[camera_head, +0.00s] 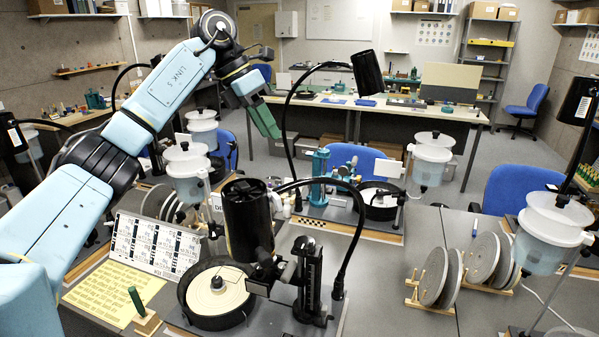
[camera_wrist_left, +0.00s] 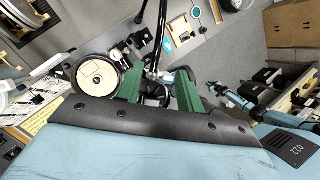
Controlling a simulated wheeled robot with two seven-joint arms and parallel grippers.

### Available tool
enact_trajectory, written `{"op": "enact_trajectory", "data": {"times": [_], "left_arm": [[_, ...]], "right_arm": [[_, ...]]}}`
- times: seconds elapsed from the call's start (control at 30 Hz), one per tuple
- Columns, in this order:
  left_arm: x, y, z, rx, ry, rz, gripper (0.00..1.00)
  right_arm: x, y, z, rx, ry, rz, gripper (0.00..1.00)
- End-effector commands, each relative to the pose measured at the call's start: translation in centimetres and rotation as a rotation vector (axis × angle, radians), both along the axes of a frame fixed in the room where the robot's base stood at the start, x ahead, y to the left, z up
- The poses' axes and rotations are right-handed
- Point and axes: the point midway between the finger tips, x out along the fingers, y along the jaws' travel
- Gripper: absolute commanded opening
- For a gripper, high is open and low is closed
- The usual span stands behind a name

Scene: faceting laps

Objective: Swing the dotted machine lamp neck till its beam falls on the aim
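On the near bench a black lamp head (camera_head: 248,220) hangs over a round black lap pan (camera_head: 218,318). Its black curved neck (camera_head: 352,225) rises from a base at the right and arches left to the head. A pale disc (camera_head: 222,292) with a small block on it lies in the pan; it also shows in the left wrist view (camera_wrist_left: 97,74). I cannot make out the dotted mark or the aim. My left gripper (camera_head: 266,122) is above and behind the lamp head, apart from it. Its green fingers (camera_wrist_left: 158,92) are spread, with dark lamp parts visible below between them. My right gripper is out of view.
A second lamp (camera_head: 369,72) with a tall neck stands behind, close to my left gripper. Upright discs (camera_head: 434,276) and a white drip tank (camera_head: 551,218) stand at the right.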

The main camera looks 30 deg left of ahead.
Motion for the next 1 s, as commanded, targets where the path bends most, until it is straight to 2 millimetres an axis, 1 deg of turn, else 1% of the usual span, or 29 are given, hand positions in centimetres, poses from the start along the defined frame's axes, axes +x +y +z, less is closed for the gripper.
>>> {"op": "enact_trajectory", "data": {"times": [0.07,0.17,0.27,0.5,0.7,0.83,1.0], "left_arm": [[-0.2,0.4,-0.2,0.014,0.013,0.007,0.37],[0.0,0.1,-1.2,0.017,0.017,0.006,0.37],[0.4,-0.6,-2.8,0.015,0.019,0.005,0.37],[1.5,-2.6,-7.4,0.013,0.017,0.004,0.37],[2.4,-3.8,-10.3,0.012,0.016,0.005,0.37],[2.7,-4.3,-11.4,0.012,0.013,0.005,0.37],[2.8,-4.5,-11.9,0.012,0.012,0.005,0.37]], "right_arm": [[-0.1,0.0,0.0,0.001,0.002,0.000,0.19],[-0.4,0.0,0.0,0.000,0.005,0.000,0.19],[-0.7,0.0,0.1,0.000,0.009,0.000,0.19],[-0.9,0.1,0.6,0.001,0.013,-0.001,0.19],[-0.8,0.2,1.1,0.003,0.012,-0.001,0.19],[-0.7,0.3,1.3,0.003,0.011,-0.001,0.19],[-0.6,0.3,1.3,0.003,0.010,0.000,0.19]]}}
